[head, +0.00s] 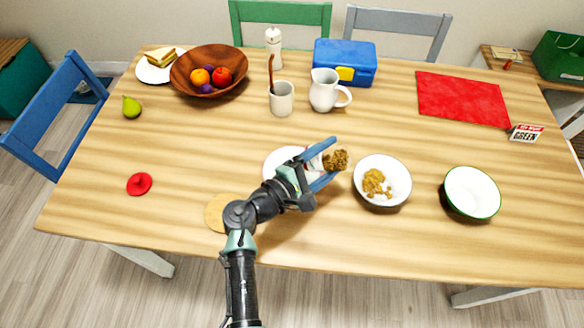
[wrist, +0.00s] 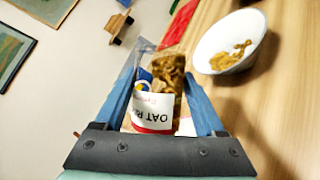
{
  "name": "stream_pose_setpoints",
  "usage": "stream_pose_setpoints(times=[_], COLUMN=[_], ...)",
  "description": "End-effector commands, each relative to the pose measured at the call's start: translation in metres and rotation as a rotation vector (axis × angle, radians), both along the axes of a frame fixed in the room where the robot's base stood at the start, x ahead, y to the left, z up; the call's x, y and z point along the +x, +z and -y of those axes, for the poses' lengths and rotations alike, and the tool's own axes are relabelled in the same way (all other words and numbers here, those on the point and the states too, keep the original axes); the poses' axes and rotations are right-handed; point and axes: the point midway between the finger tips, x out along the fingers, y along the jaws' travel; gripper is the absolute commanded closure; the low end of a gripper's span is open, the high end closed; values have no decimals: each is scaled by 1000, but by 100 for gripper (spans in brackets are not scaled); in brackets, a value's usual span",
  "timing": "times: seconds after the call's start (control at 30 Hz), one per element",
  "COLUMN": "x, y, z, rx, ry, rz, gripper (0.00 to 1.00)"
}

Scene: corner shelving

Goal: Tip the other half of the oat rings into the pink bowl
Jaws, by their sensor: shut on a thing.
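My gripper (head: 333,158) is shut on the oat rings container (wrist: 153,112), which has a white label reading "OAT R" and a red band. The container is tilted on its side, its mouth towards the bowls. Brown oat rings (head: 336,160) show at its mouth end; they also show in the wrist view (wrist: 167,72). A white-looking bowl (head: 396,171) stands just right of the mouth, with a small heap of oat rings (head: 375,183) inside. A second bowl (head: 470,188), white inside with a green rim, stands further right and looks empty. Neither bowl looks clearly pink.
A white plate (head: 275,160) lies partly behind my gripper, and a round wooden board (head: 214,213) beneath my arm. A white jug (head: 324,92), a mug (head: 281,101) and a blue lunchbox (head: 344,60) stand further back. A red cloth (head: 462,99) lies back right.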

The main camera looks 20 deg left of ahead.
Motion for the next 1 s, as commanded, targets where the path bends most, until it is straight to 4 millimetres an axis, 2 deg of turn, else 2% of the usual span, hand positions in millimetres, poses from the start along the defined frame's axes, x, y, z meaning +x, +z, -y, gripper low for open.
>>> stream_pose_setpoints(times=[1.0], x=[0], y=[6], z=[-5], rx=[-60], ry=[-1], rz=[7], gripper=[100])
